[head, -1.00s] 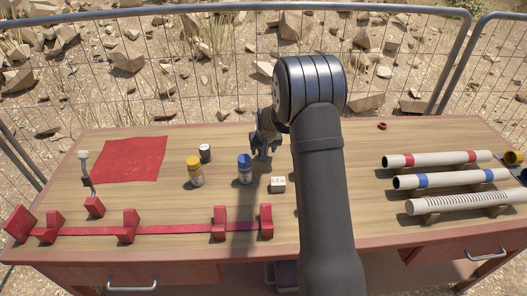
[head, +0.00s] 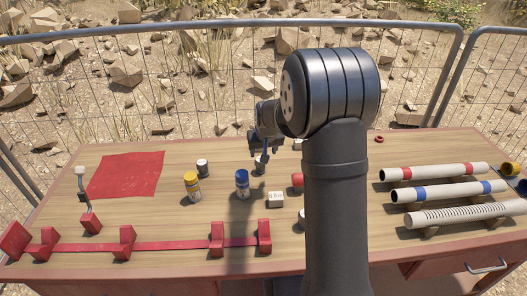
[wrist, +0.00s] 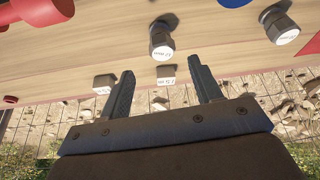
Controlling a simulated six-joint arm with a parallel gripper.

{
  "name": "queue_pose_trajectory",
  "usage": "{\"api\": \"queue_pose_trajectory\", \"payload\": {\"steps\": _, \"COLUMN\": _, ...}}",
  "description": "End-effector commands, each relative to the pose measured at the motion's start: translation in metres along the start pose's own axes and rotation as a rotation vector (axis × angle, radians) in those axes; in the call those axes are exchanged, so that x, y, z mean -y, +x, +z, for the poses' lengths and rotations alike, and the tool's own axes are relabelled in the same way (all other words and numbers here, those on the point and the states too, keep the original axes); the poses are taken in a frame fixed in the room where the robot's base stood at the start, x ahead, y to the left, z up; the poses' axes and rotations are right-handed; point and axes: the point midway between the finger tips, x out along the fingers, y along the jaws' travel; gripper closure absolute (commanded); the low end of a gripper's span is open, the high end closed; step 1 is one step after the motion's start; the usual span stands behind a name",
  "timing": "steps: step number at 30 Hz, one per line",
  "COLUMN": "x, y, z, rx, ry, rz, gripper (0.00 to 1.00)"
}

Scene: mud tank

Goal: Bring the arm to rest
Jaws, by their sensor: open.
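My gripper (head: 261,165) hangs above the far middle of the table, behind the blue-capped bottle (head: 242,184) in the head view. In the wrist view its two fingers (wrist: 161,76) are spread apart with nothing held between them. My forearm and the large dark joint fill the right of centre in the head view and hide part of the table.
The wooden table (head: 140,215) bears a yellow-capped bottle (head: 192,187), a dark white-topped canister (head: 202,168), a white block (head: 275,200), a red mat (head: 125,175), a red rack (head: 180,245) and several pipes (head: 450,192). A wire fence (head: 215,75) stands behind.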

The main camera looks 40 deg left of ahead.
Motion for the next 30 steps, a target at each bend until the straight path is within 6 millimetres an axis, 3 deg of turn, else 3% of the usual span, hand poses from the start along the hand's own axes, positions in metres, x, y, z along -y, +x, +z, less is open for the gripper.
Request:
{"api": "queue_pose_trajectory", "payload": {"steps": 8, "x": 0.0, "y": 0.015, "z": 0.0, "rx": 0.002, "ry": 0.0, "rz": 0.0, "gripper": 0.42}}
{"api": "queue_pose_trajectory", "payload": {"steps": 28, "x": 0.0, "y": 0.127, "z": 0.002, "rx": 0.0, "ry": 0.0, "rz": 0.0, "gripper": 0.42}}
{"api": "queue_pose_trajectory", "payload": {"steps": 30, "x": 0.0, "y": 0.11, "z": -0.006, "rx": -0.007, "ry": 0.0, "rz": 0.001, "gripper": 0.42}}
